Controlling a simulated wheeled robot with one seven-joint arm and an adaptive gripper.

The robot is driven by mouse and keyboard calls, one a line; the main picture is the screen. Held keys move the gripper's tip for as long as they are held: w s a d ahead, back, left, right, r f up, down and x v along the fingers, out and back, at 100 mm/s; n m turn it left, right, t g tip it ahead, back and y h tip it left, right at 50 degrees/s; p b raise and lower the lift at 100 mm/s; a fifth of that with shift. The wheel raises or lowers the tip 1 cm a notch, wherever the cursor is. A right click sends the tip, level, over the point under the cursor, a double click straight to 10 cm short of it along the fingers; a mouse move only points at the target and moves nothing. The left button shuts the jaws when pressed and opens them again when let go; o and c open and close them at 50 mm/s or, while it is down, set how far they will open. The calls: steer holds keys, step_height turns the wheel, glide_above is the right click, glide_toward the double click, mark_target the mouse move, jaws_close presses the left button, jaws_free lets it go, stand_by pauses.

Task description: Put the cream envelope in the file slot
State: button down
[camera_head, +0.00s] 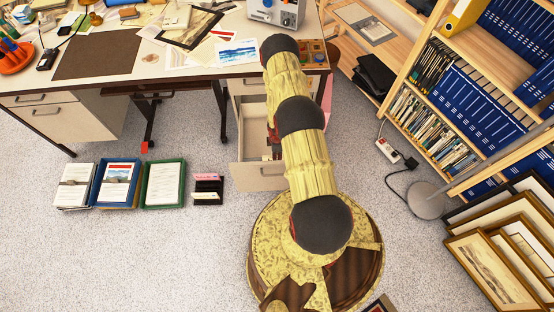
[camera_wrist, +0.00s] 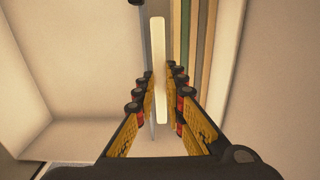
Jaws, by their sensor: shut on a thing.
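The cream envelope (camera_wrist: 160,70) shows edge-on in the wrist view as a pale upright strip between my fingers. My gripper (camera_wrist: 158,85) is shut on it and points down into an open drawer. Several upright file folders (camera_wrist: 196,45) in green, tan and brown stand just right of the envelope. The left part of the drawer floor (camera_wrist: 85,55) is bare. In the head view the open drawer (camera_head: 258,176) is below the desk, and my arm hides most of my gripper and the envelope. I cannot tell how deep the envelope sits or where the slot's edges are.
The desk (camera_head: 190,70) stands above the drawer, with papers and a brown mat on it. Document trays (camera_head: 115,183) and a small dark holder (camera_head: 207,189) sit on the floor to the left. A bookshelf (camera_head: 450,100) and framed prints (camera_head: 495,270) are at the right.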

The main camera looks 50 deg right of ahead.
steer(key=shift+f+b, duration=0.6)
steer(key=shift+f, duration=1.25)
steer(key=shift+f, duration=0.2)
steer(key=c, duration=2)
jaws_free()
steer(key=shift+o, duration=0.8)
steer(key=shift+r, duration=0.1)
